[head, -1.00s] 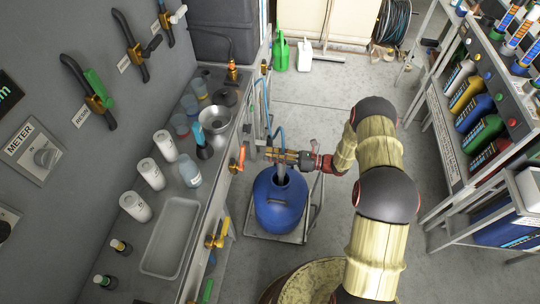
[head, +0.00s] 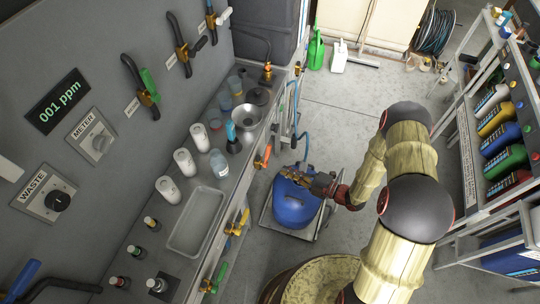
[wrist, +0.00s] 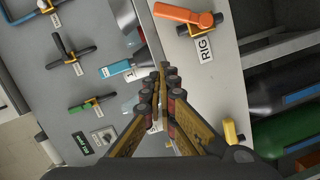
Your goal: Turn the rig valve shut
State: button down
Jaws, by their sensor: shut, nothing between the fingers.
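The rig valve has an orange lever handle (head: 263,157) on the front of the grey counter. In the wrist view the orange handle (wrist: 186,16) lies nearly level across the top of the picture, with a white RIG label (wrist: 206,49) beside it. My gripper (head: 308,181) is to the right of the handle in the head view, above the blue drum, apart from the handle. In the wrist view my gripper (wrist: 160,72) has its fingers together and empty, with the handle above and to the right of the fingertips.
The blue drum (head: 293,207) stands on a low trolley under my gripper. A yellow valve handle (head: 238,222) and a green one (head: 219,276) are on the same counter front. Bottles and a funnel bowl (head: 247,122) stand on the counter. Floor behind the drum is clear.

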aim_at(267, 156)
jog(key=w+a+f+m+b, duration=0.3)
jog(key=w+a, duration=0.4)
jog(key=w, duration=0.1)
jog(key=shift+w+f+b, duration=0.35)
jog(key=shift+w+b, duration=0.05)
jog(key=shift+r, duration=0.1)
dwell(0.5)
jog(key=shift+w+d+m+p, duration=0.1)
jog(key=shift+w+m+p, duration=0.2)
jog(key=shift+p, duration=0.15)
